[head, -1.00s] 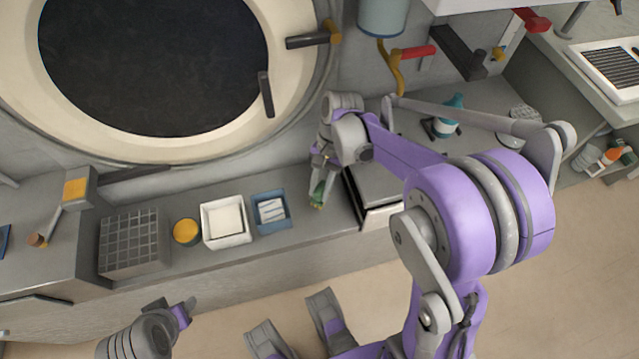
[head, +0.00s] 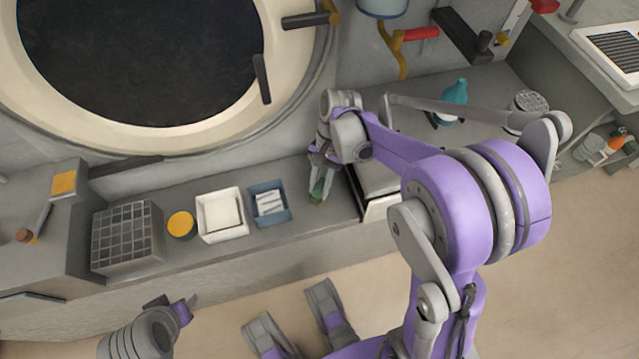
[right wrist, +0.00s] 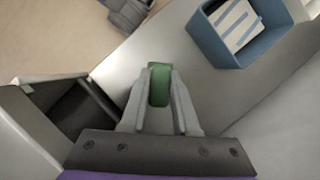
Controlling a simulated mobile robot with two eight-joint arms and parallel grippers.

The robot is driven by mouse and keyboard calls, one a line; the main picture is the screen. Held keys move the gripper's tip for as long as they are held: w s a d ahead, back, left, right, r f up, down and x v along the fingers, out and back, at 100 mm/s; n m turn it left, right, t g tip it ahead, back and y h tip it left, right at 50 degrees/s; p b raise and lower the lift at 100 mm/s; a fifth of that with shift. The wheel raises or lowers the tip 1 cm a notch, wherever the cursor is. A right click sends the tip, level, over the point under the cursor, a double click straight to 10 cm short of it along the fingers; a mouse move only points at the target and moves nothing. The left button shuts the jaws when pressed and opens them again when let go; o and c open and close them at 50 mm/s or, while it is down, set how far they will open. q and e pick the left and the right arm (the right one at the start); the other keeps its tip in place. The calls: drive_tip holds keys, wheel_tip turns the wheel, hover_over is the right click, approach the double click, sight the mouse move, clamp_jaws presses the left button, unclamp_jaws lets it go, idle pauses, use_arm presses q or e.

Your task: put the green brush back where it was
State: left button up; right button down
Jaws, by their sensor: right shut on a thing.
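The green brush (head: 318,189) is in my right gripper (head: 319,178), over the grey counter between the blue box and the grey-white box. In the right wrist view the green brush (right wrist: 159,84) sits between the two fingers of my right gripper (right wrist: 158,97), which are shut on it. My left gripper (head: 178,305) is at the lower left, in front of the counter. Its fingers are too unclear to tell whether they are open.
A blue box (head: 281,216) with pale strips and a white tray (head: 222,236) stand left of the brush. A yellow-lidded jar (head: 180,225) and a grid-patterned grey block (head: 124,238) stand further left. The grey-white box (head: 377,205) is close on the right.

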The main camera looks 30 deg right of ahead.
use_arm(q)
drive_tip(key=shift+f+b, duration=0.35)
drive_tip(key=shift+f, duration=0.1)
use_arm(e)
drive_tip(key=shift+f, duration=0.55)
drive_tip(key=c, duration=0.6)
unclamp_jaws()
drive_tip(key=shift+r, duration=0.1)
use_arm(q)
wheel_tip(320, 180, up, 3)
drive_tip(key=p, duration=0.2)
drive_tip(key=shift+p, duration=0.3)
use_arm(e)
drive_tip(key=v, duration=1)
drive_tip(key=shift+w+d+r, duration=0.1)
drive_tip(key=shift+r, duration=0.25)
